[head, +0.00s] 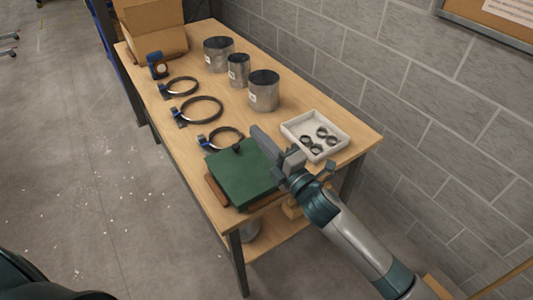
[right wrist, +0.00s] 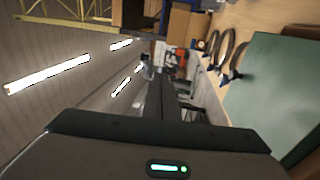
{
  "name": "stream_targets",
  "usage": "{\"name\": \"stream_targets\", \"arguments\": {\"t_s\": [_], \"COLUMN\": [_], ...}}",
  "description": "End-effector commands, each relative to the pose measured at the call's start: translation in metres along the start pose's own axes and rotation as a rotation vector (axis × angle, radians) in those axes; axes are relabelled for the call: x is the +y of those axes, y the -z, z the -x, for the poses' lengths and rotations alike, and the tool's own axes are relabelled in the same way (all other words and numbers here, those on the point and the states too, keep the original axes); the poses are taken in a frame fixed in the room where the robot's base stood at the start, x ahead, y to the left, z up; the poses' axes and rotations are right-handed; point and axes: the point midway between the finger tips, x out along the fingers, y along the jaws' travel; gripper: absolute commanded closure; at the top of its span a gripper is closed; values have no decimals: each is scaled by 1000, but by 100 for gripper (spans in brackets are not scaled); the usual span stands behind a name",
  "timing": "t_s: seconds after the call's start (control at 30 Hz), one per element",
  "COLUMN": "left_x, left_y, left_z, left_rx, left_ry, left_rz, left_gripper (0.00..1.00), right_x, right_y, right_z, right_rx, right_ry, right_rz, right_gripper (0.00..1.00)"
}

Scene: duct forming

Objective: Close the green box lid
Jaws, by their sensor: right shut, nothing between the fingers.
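The green box (head: 238,175) sits near the front end of the wooden table. Its flat green top lies level or nearly so over a brown base; I cannot tell whether it is fully seated. A small dark knob (head: 237,148) shows near its far edge. The green surface also fills the right side of the right wrist view (right wrist: 275,95). My right gripper (head: 272,145) is shut and empty, over or just beyond the box's right far edge; contact cannot be told. My left gripper is not in view.
A white tray (head: 340,142) with several dark rings stands right of the box. Several clamp rings (head: 201,110) lie along the table's left side. Metal cylinders (head: 264,98) stand along the wall side. A cardboard box (head: 155,30) is at the far end.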

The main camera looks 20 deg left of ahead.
Motion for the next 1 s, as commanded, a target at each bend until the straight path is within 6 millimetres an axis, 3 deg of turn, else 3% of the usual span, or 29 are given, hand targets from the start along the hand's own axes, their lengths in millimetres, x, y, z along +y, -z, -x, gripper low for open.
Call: {"name": "stream_targets", "arguments": {"t_s": [0.1, 0.3, 0.63, 1.0], "left_x": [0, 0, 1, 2], "left_y": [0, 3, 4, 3], "left_z": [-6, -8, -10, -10], "left_rx": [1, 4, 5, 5], "left_ry": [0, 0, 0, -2], "left_rz": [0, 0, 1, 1], "left_gripper": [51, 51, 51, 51], "right_x": [-9, -20, -36, -61], "right_y": [-1, -2, -4, -4], "right_z": [-19, -38, -62, -83], "right_rx": [1, 1, 1, 0], "right_ry": [0, 0, 139, 134], "right_rz": [-2, -2, -4, -10], "right_gripper": [100, 100, 100, 100]}}
